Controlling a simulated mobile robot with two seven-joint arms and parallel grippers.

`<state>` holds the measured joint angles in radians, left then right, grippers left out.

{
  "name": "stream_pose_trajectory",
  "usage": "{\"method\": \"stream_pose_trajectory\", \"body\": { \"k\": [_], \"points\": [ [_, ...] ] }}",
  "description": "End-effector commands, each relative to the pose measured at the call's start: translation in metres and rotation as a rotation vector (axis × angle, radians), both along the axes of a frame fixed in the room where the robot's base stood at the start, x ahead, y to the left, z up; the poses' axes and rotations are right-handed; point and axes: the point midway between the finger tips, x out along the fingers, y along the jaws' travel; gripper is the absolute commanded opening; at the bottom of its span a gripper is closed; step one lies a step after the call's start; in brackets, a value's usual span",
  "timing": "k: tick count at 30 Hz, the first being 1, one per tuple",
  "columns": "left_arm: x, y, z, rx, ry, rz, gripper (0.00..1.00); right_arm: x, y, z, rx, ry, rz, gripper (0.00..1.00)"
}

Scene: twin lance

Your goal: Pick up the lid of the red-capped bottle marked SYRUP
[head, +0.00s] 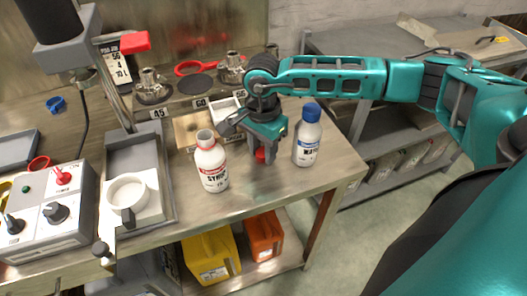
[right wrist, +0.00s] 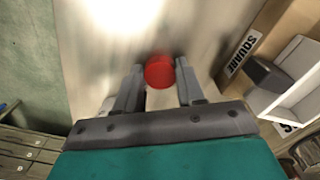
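The white bottle marked SYRUP (head: 212,168) stands upright on the bench with its top uncapped. A round red lid (head: 261,156) is to its right, at the fingertips of my right gripper (head: 266,150). In the right wrist view the red lid (right wrist: 159,71) sits between the two fingertips (right wrist: 160,82), nearly filling the gap. I cannot tell whether the fingers press on it, or whether it rests on the bench. My left gripper is not in view.
A grey press stand (head: 139,165) and a control box (head: 43,215) are at left. Metal fittings (head: 152,85) stand at the back. The bench front right of the SYRUP bottle is clear.

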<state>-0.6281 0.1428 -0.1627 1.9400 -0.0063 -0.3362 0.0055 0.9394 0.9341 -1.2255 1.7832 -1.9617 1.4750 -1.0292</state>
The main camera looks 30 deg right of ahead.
Motion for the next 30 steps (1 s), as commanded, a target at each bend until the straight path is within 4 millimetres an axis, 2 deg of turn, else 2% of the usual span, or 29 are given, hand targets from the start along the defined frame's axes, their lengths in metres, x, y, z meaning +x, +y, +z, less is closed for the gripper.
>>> {"method": "stream_pose_trajectory", "body": {
  "k": [2,10,20,26,30],
  "points": [
    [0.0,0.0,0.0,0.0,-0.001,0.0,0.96,0.0,0.0,0.0,0.0,0.0,0.0,0.3],
    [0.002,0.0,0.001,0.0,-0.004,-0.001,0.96,0.0,0.0,0.0,0.0,0.0,0.0,0.04],
    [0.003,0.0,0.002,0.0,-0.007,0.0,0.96,0.001,-0.001,0.007,-0.001,-0.001,-0.001,0.03],
    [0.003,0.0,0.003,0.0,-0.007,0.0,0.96,0.001,0.0,0.034,0.001,-0.006,0.001,0.03],
    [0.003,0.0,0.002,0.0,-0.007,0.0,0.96,0.001,0.0,0.07,0.001,-0.007,0.0,0.03]
  ]
}}
